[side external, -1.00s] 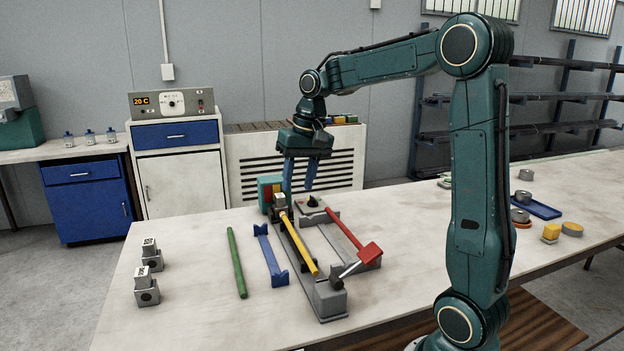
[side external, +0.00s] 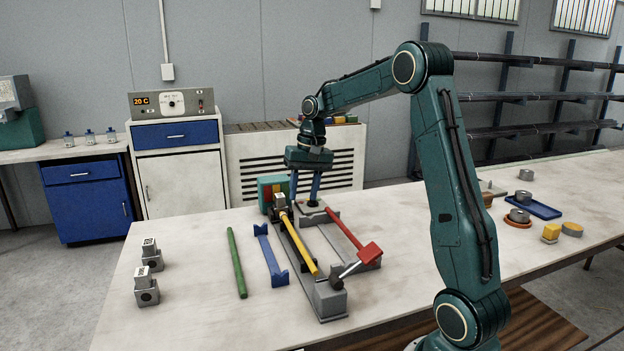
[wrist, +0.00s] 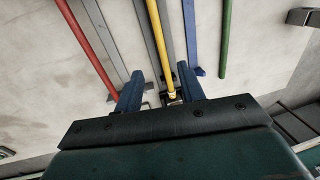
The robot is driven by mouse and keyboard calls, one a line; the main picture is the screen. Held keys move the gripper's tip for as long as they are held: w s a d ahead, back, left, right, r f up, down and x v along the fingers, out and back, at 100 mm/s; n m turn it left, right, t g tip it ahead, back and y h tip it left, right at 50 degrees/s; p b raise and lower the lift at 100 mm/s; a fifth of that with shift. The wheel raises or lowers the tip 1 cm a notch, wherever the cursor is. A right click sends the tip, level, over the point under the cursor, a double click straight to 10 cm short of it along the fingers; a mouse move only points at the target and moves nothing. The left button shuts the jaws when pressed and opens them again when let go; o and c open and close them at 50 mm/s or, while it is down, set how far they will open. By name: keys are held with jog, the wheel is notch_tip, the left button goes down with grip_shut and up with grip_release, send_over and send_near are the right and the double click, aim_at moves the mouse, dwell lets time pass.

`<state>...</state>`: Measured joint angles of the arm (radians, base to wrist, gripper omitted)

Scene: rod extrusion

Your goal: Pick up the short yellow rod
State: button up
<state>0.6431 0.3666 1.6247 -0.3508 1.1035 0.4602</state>
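The yellow rod (side external: 299,245) lies lengthwise over the long grey bench fixture in the side view. Its far end is at a small block marked on top (side external: 280,201), and its near end is by the grey block with the lever. In the wrist view the yellow rod (wrist: 159,45) runs down the picture into the gap between my fingers. My gripper (side external: 304,198) points down above the far end of the fixture, with its two blue fingers apart. My gripper (wrist: 160,73) is open and empty in the wrist view; I cannot tell its exact height over the rod.
A blue cradle (side external: 270,254) and a green rod (side external: 236,262) lie to the left. Marked blocks (side external: 147,285) stand at the table's left. Table between these blocks and the green rod is clear.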

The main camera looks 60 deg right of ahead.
send_over(296, 236)
jog(key=s+d, duration=0.1)
notch_tip(296, 236, down, 6)
jog(key=shift+f, duration=0.15)
jog(key=shift+w+a+f, duration=0.1)
jog(key=shift+w+f, duration=0.05)
jog(key=shift+f, duration=0.7)
jog(key=shift+w+a+f, duration=0.1)
jog(key=shift+f, duration=0.7)
jog(key=shift+w+a+f, duration=0.1)
jog(key=shift+w+f, duration=0.05)
jog(key=shift+f, duration=0.7)
grip_shut()
